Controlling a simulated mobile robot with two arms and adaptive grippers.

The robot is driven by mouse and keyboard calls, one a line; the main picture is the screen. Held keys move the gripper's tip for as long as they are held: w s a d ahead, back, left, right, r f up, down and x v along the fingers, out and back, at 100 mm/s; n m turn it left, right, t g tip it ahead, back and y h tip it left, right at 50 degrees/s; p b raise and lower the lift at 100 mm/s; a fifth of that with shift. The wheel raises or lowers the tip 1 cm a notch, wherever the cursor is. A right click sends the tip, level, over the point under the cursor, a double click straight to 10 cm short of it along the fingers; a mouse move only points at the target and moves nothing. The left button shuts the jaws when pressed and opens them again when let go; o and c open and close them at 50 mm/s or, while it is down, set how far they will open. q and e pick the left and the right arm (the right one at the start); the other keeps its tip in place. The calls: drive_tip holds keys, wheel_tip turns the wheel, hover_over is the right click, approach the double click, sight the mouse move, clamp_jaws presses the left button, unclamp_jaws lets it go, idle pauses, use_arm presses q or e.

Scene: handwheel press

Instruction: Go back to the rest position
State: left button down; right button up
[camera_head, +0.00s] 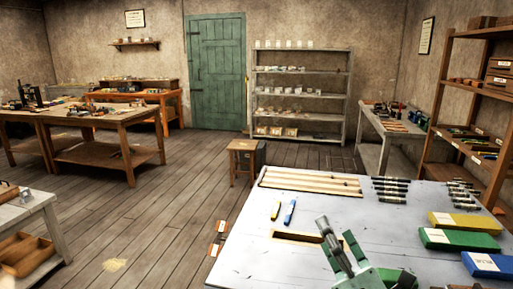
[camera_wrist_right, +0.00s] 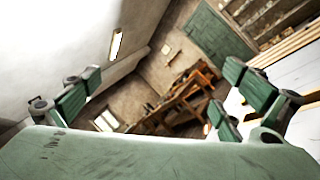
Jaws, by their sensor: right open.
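My right gripper (camera_head: 339,240) is green and stands over the near part of the grey worktable (camera_head: 250,250) in the head view, fingers pointing up and away. In the right wrist view its fingers (camera_wrist_right: 165,88) are spread wide with nothing between them. That view looks tilted across the room, with the green door and wooden tables beyond the fingers. My left gripper is in neither view. No handwheel press can be made out.
The worktable holds a wooden slatted rack (camera_head: 310,182), a blue marker (camera_head: 290,211), dark cylinders (camera_head: 391,190) and yellow (camera_head: 464,222), green (camera_head: 458,240) and blue (camera_head: 487,264) boxes.

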drive_tip(key=s+d+f+m+g+h, duration=0.4)
drive_tip(key=d+f+m+h, duration=0.1)
drive_tip(key=f+m, duration=0.5)
drive_tip(key=s+d+f+m+g+h, duration=0.3)
drive_tip(key=d+f+m+g+h, duration=0.1)
drive_tip(key=f+m, duration=0.6)
drive_tip(key=s+a+f+m+g+y, duration=0.1)
drive_tip(key=s+a+f+m+g, duration=0.15)
drive_tip(key=s+f+g, duration=0.5)
drive_tip(key=s+a+f+m+g+y, duration=0.1)
drive_tip(key=s+f+m+g, duration=0.25)
drive_tip(key=s+f, duration=1.05)
drive_tip(key=f, duration=1.9)
drive_tip(key=s+d+f+g, duration=0.1)
drive_tip(key=s+d+f, duration=0.2)
drive_tip(key=s+f, duration=1.4)
drive_tip(key=shift+s, duration=0.35)
drive_tip(key=shift+d, duration=0.1)
